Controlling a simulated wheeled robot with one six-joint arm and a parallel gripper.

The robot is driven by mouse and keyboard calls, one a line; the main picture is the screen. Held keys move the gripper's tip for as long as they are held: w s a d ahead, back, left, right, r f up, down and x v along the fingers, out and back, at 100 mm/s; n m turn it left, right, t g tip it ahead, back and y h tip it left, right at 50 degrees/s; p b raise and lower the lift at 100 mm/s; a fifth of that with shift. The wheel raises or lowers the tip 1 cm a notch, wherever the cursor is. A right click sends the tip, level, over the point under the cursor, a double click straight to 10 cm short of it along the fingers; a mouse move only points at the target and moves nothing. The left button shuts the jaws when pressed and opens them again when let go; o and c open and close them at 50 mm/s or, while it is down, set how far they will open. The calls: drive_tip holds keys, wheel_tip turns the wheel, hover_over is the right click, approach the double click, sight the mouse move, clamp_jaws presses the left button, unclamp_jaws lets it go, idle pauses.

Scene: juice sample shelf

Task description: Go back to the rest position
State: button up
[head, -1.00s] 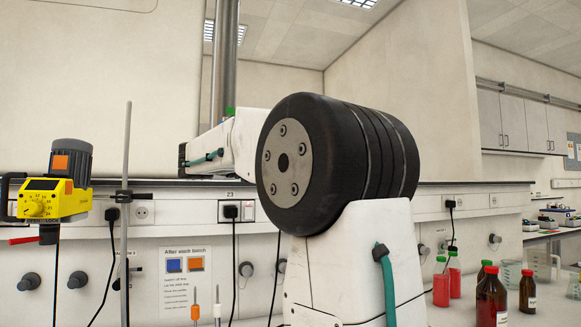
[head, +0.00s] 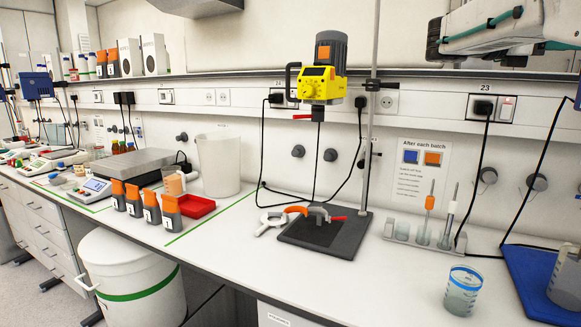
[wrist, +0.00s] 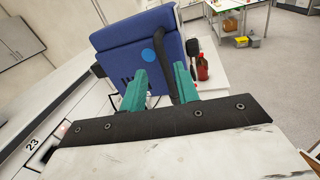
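My gripper (wrist: 160,72) shows in the wrist view as two teal fingers standing apart, with a gap between them. A blue device (wrist: 140,48) with a round light-blue mark lies beyond the fingers. A dark bar on it shows behind the gap, and I see nothing clearly gripped. A red bottle (wrist: 203,68) stands on the white bench past the right finger. In the head view only part of my arm shows at the upper right, above the bench; the gripper itself is out of that view.
The bench holds a yellow stirrer (head: 322,85) on a tall stand, a rack (head: 415,236) with upright tools, a beaker (head: 462,292), and a blue mat (head: 535,285) at right. A white bucket (head: 197,165), red tray (head: 195,206) and orange-topped containers stand left. A lidded bin (head: 132,285) is below.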

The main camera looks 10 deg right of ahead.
drive_tip(key=s+a+f+m+t+y, duration=0.25)
drive_tip(key=a+f+y, duration=0.2)
drive_tip(key=f, duration=0.65)
drive_tip(key=s+a+f+m+t+y, duration=0.1)
drive_tip(key=a+f+m+t+y, duration=0.3)
drive_tip(key=f, duration=0.7)
drive_tip(key=s+a+f+m+y, duration=0.2)
drive_tip(key=s+a+f, duration=0.3)
drive_tip(key=a, duration=0.3)
drive_tip(key=s+a+f+m+t+y, duration=0.1)
drive_tip(key=s+a+f+y, duration=0.2)
drive_tip(key=s+a+f, duration=0.2)
drive_tip(key=s+a+f+m+t+y, duration=0.1)
drive_tip(key=s+a+f+m+y, duration=0.1)
drive_tip(key=s+a+f, duration=0.4)
drive_tip(key=a+y, duration=0.1)
drive_tip(key=a, duration=0.3)
drive_tip(key=shift+a+f+m, duration=0.25)
drive_tip(key=shift+a+m, duration=0.1)
drive_tip(key=shift+s, duration=0.1)
